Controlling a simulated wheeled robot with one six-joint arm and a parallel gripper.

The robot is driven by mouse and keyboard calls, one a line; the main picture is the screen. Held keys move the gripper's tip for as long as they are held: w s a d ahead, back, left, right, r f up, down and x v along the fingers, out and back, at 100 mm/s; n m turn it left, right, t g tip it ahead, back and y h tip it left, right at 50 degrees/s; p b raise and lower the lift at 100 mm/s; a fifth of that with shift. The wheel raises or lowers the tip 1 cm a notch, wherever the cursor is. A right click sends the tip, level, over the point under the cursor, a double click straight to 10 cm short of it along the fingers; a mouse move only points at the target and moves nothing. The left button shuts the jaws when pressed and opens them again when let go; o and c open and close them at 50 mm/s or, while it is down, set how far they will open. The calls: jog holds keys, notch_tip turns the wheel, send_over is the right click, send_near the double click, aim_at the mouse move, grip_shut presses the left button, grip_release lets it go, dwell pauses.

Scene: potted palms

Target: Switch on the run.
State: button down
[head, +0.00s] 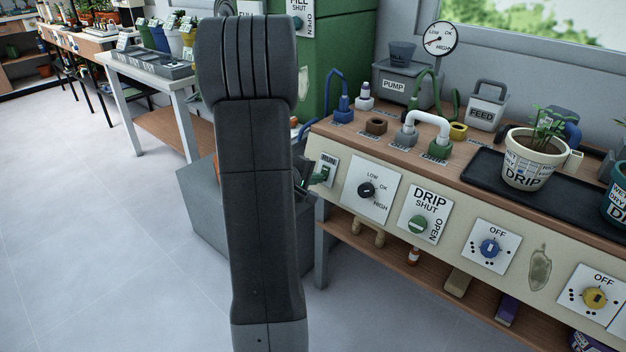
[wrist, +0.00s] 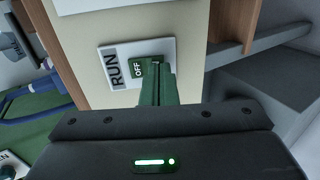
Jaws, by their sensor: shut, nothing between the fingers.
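The RUN switch is a white plate (wrist: 118,62) on the cream front panel of the bench, with a small green rocker marked OFF (wrist: 138,70). In the head view the plate (head: 328,164) sits at the panel's left end, partly covered. My gripper (wrist: 160,68) is shut and empty. Its fingertips are right at the rocker, over the part away from the OFF mark; I cannot tell whether they touch. In the head view my arm hides most of the gripper (head: 318,177).
Hoses, a pump box (head: 396,86) and a DRIP pot (head: 530,165) stand on the bench top. A grey block (head: 205,215) is left of the bench.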

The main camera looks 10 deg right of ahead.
dwell(0.5)
jog(key=shift+r, duration=0.8)
